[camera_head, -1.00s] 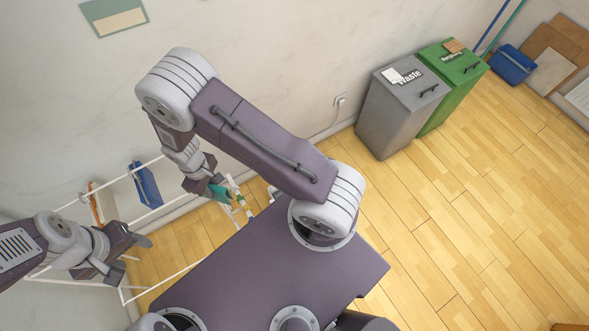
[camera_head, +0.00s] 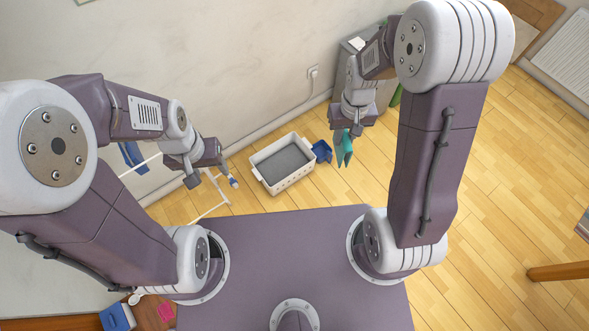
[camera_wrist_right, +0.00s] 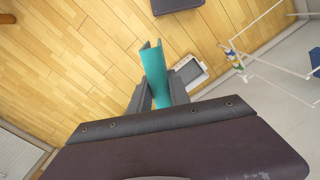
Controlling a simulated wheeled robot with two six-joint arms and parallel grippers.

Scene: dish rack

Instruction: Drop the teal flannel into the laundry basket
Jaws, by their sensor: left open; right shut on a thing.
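The teal flannel (camera_head: 343,150) hangs from my right gripper (camera_head: 347,133), which is shut on its upper part. The flannel (camera_wrist_right: 154,68) also shows between the fingers (camera_wrist_right: 153,94) in the right wrist view. The white laundry basket (camera_head: 295,181) with a grey inside stands on the wooden floor, left of the flannel in the head view. Its white rim (camera_wrist_right: 202,66) shows partly behind the flannel in the right wrist view. My left gripper (camera_head: 208,170) is open and empty, left of the basket by the drying rack.
A blue container (camera_head: 321,151) stands against the basket's right side. The grey waste bin (camera_head: 350,47) is partly hidden behind my right arm. The white drying rack (camera_head: 212,209) is at the left. A wall runs behind the basket. Open floor lies at the right.

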